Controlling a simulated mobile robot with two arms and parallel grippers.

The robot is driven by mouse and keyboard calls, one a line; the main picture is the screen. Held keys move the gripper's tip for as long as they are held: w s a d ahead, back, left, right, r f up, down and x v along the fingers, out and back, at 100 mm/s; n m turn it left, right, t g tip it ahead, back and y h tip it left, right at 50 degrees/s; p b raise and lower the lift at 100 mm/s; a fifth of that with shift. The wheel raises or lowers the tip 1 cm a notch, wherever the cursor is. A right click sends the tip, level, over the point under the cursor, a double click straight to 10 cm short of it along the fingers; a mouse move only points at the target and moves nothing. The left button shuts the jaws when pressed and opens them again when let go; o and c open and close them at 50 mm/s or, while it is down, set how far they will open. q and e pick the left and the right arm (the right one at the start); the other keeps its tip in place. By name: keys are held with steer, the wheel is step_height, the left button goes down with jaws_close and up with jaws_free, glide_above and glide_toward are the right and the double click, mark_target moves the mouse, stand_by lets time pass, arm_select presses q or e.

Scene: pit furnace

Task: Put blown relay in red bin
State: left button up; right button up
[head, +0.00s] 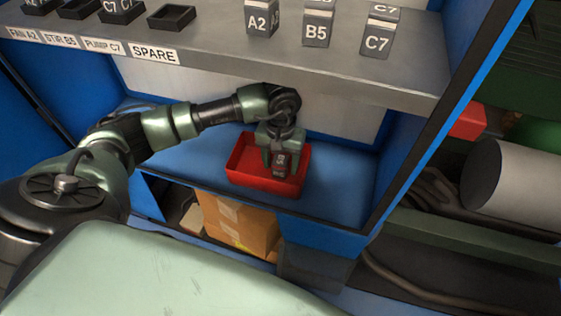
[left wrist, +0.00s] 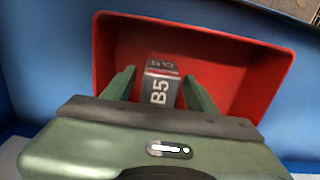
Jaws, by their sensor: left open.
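A dark grey relay marked B5 (left wrist: 160,88) is in the red bin (left wrist: 230,65), between the fingers of my left gripper (left wrist: 160,92). The fingers are open, with a gap showing on the relay's left side. In the head view, my left gripper (head: 281,158) points down into the red bin (head: 262,183), and the relay (head: 281,164) shows between its fingers. The relay looks upright; I cannot tell whether it touches the bin floor. My right gripper is not in view.
The bin stands on a blue shelf (head: 340,190). Above it is a grey shelf (head: 225,60) with relays A2 (head: 261,20), B5 (head: 317,30) and C7 (head: 378,38), and labelled sockets, including an empty SPARE socket (head: 172,17). A cardboard box (head: 235,220) is below.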

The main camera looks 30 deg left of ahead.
mark_target(281, 159)
arm_select(q)
steer(key=shift+r, duration=0.5)
step_height(281, 159, up, 7)
steer(key=shift+f+p, duration=0.15)
steer(key=shift+p, duration=0.25)
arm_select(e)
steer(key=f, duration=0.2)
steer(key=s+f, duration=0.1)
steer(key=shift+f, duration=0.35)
